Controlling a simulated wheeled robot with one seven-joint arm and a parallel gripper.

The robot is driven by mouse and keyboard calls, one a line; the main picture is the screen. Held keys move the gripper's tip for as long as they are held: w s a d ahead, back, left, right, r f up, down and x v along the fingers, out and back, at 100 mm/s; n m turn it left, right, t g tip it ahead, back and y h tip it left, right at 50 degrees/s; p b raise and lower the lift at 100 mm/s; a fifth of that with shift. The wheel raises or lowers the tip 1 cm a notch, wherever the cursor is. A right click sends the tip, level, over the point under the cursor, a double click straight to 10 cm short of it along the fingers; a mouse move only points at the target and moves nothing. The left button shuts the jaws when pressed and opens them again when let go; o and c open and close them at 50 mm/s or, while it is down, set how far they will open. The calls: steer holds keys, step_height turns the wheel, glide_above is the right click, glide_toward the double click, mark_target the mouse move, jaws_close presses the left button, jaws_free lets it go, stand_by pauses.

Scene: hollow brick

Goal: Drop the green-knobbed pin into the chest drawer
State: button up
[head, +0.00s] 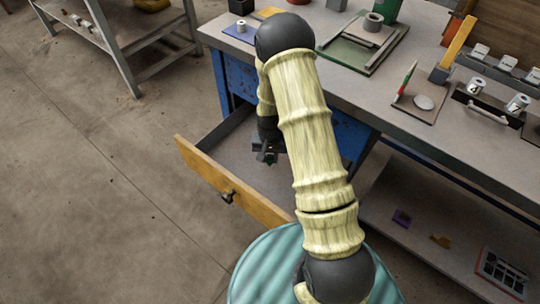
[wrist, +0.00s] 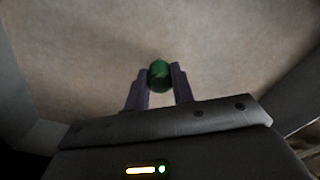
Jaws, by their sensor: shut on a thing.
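The chest drawer (head: 235,196) is pulled out from the blue chest under the workbench, with a yellow wooden front and a dark knob. My gripper (head: 266,155) is over the open drawer, partly hidden by my arm. In the wrist view my gripper (wrist: 160,82) is shut on the green-knobbed pin (wrist: 159,74). Only its green knob shows clearly between the two fingers. Below it is a plain greyish-brown surface, with grey walls at the left and right edges of the wrist view. The pin cannot be made out in the head view.
The grey workbench (head: 420,118) holds a green-edged board (head: 350,52), a dark tray with metal cylinders and a small board with a red-green item. A lower shelf (head: 420,205) holds small parts. A grey metal rack (head: 125,60) stands at the upper left. The floor at left is clear.

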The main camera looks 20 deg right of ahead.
mark_target(270, 156)
steer(key=shift+f, duration=0.1)
steer(key=o, duration=1)
step_height(270, 156, up, 9)
steer(key=shift+f+p, duration=0.1)
steer(key=shift+p, duration=1.1)
